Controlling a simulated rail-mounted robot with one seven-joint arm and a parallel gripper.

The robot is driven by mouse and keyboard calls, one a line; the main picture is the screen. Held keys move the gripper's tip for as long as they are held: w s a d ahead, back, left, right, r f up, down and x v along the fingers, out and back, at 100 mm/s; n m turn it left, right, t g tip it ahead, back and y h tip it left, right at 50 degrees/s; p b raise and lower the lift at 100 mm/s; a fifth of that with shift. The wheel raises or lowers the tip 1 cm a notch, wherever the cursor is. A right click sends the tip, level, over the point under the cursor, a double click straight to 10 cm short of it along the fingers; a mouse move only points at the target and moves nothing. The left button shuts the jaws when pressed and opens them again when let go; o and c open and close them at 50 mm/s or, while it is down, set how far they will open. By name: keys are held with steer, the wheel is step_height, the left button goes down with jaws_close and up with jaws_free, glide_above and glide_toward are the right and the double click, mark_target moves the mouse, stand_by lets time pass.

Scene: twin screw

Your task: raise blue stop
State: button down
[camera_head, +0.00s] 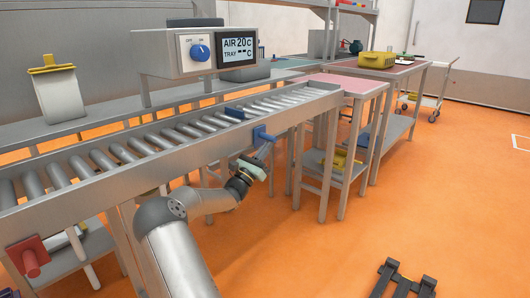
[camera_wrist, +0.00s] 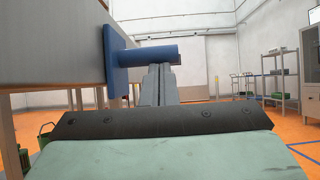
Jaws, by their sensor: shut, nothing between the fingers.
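The blue stop has a blue plate and round handle (camera_head: 262,135) on the near side rail of the roller conveyor. A blue bar (camera_head: 234,113) shows between the rollers close by. In the wrist view the blue plate (camera_wrist: 116,60) is on the rail's side, and the blue handle (camera_wrist: 152,55) sticks out to the right from it. My gripper (camera_head: 262,150) is just below the handle in the head view. In the wrist view its fingers (camera_wrist: 158,72) are together and empty, with their tips close to the handle's underside. I cannot tell whether they touch it.
The roller conveyor (camera_head: 115,178) runs from lower left to upper right. A red plate and handle (camera_head: 28,255) are at its near left end. A control box (camera_head: 205,52) with a blue knob stands behind it. The orange floor (camera_head: 330,245) in front is mostly clear.

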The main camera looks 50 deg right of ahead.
steer(key=shift+r, duration=0.15)
steer(key=d+f+v, duration=0.1)
steer(key=f+v, duration=0.1)
steer(key=v, duration=1.1)
steer(key=shift+d+f+p, duration=0.25)
steer(key=shift+d+p, duration=0.1)
steer(key=shift+p, duration=0.1)
